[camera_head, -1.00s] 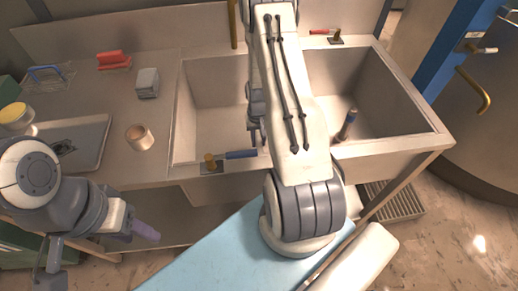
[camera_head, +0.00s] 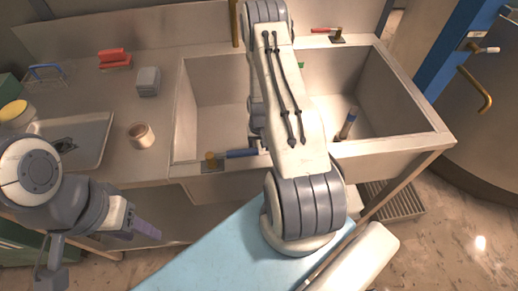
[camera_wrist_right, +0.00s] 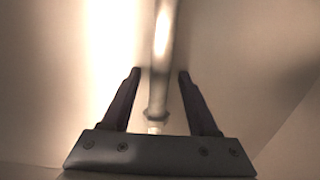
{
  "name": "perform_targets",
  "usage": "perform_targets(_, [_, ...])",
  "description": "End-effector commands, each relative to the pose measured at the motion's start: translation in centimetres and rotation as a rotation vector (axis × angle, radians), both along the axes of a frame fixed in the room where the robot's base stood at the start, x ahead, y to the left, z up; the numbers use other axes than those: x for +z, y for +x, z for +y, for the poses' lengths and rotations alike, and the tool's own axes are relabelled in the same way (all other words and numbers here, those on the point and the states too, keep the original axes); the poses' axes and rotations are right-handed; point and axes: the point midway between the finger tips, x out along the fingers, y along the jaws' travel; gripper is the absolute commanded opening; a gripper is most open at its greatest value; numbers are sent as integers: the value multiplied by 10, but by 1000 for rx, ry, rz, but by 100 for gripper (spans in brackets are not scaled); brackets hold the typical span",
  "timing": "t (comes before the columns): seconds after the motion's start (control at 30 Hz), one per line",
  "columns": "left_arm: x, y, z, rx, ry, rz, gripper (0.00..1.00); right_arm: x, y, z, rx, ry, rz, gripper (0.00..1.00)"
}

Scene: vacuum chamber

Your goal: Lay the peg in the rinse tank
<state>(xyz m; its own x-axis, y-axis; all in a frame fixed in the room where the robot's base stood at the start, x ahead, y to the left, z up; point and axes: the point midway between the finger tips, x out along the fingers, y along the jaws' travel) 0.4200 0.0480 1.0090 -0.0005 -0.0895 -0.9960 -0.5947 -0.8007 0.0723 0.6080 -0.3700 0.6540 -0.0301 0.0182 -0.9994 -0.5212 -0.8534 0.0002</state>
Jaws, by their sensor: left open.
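The left basin (camera_head: 205,112) is partly covered by my right arm; which basin is the rinse tank I cannot tell. My right gripper is hidden behind its arm in the head view. In the right wrist view, my right gripper (camera_wrist_right: 158,76) is open, with a pale shiny rod (camera_wrist_right: 160,60) between its fingers and gaps on both sides. Whether this rod is the peg I cannot tell. My left gripper (camera_head: 145,231) is open and empty, low in front of the counter.
A blue-handled brass valve (camera_head: 240,154) sits on the front rim, a red-handled one (camera_head: 327,31) at the back. The left counter holds a cup (camera_head: 141,136), grey block (camera_head: 148,81), red item (camera_head: 115,59), tray (camera_head: 95,146) and yellow-topped jar (camera_head: 14,113).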

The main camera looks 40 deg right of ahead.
Motion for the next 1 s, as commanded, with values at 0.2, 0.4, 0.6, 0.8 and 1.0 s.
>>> perform_targets(0.2, [0,0,0,0,0,0,50,0,0,0,0,0,0,60])
perform_targets(0.4, [2,0,0,0,0,0,50,11,1,-1,0,-2,-3,60])
perform_targets(0.6, [0,0,0,0,0,0,50,49,3,-2,0,-3,-4,60])
perform_targets(0.8, [-2,0,0,0,0,0,50,92,4,-2,0,-3,-4,60])
perform_targets(1.0, [-3,0,0,0,0,0,50,117,4,-2,0,-1,-2,60])
